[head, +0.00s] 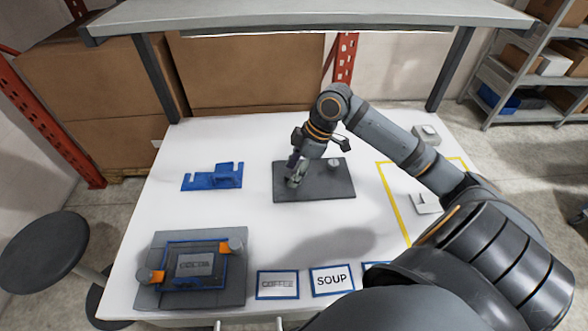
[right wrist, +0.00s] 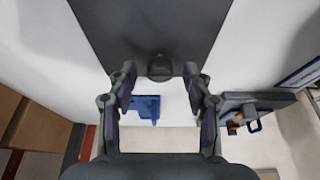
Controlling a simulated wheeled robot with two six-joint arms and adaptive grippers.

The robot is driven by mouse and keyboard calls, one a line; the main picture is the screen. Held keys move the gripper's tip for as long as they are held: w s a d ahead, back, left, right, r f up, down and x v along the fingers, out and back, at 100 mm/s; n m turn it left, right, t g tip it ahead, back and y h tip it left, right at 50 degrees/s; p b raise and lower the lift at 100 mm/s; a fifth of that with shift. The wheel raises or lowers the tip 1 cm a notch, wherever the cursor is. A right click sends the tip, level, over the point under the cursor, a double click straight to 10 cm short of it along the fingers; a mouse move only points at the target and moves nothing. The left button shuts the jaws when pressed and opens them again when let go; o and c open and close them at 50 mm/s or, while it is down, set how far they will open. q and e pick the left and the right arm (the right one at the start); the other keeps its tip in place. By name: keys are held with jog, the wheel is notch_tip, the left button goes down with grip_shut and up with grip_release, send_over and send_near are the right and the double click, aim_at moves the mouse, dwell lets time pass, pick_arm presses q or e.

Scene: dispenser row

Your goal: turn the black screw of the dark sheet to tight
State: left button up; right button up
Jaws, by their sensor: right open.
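The dark sheet (head: 328,190) lies flat on the white table, and its dark surface fills the top of the right wrist view (right wrist: 150,25). The black screw (right wrist: 159,66) stands up from it, near one edge. In the head view my gripper hides that spot. My right gripper (head: 294,180) points down over the left part of the sheet. In the right wrist view its two fingers (right wrist: 159,78) are apart, one on each side of the screw, with gaps on both sides. I cannot tell how tight the screw is. My left gripper is not in view.
A grey knob (head: 335,163) stands at the sheet's back right. A blue bracket (head: 213,177) lies to the left. A grey fixture (head: 150,292) with a COCOA plate sits front left, beside COFFEE (head: 277,284) and SOUP (head: 332,280) labels. A shelf (head: 300,14) spans above the table's back.

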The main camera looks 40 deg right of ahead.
jog(key=shift+c, duration=0.3)
grip_shut()
